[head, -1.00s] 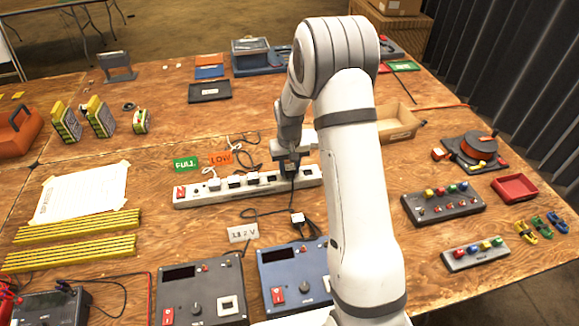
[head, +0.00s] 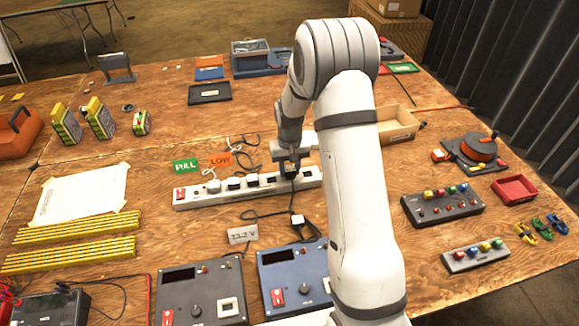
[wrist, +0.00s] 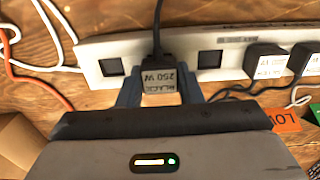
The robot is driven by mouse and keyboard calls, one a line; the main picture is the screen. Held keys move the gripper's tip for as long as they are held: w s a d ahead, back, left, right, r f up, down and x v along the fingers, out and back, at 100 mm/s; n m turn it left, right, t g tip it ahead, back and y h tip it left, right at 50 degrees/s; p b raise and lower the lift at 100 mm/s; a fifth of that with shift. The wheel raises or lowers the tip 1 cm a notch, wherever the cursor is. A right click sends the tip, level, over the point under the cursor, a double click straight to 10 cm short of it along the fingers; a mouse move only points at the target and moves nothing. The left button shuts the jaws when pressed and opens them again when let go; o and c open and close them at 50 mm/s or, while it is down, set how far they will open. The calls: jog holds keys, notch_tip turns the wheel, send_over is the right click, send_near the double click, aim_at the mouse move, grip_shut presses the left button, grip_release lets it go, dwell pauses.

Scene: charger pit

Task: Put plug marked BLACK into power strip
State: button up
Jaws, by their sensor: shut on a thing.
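The plug marked BLACK 250 W (wrist: 158,78) is dark with a pale label, and its black cord runs up in the wrist view. My gripper (wrist: 158,92) is shut on it, with a blue-grey finger on each side. The plug is over the white power strip (wrist: 85,55), between two empty sockets (wrist: 112,66) (wrist: 208,58). I cannot tell whether its prongs are in a socket. In the head view the plug (head: 289,171) is at the right part of the strip (head: 215,198), below my gripper (head: 288,163).
Other plugs (wrist: 266,60) occupy the strip beside the held one. Green FULL (head: 186,165) and orange LOW (head: 220,160) tags lie behind the strip. Another plug (head: 297,222) lies in front with its cable. A cardboard tray (head: 398,128) is to the right, partly behind my arm.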

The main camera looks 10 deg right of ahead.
jog(key=shift+f+b, duration=0.65)
jog(key=shift+f, duration=0.8)
dwell(0.6)
jog(key=shift+r+p, duration=1.7)
jog(key=shift+r, duration=1)
notch_tip(320, 180, up, 4)
jog(key=p, duration=0.5)
jog(key=shift+f, duration=0.1)
jog(key=shift+f+b, duration=1.5)
jog(key=shift+f, duration=1.15)
jog(key=shift+f+b, duration=0.35)
jog(key=shift+f, duration=0.1)
jog(key=shift+f+b, duration=0.4)
jog(key=shift+b, duration=0.45)
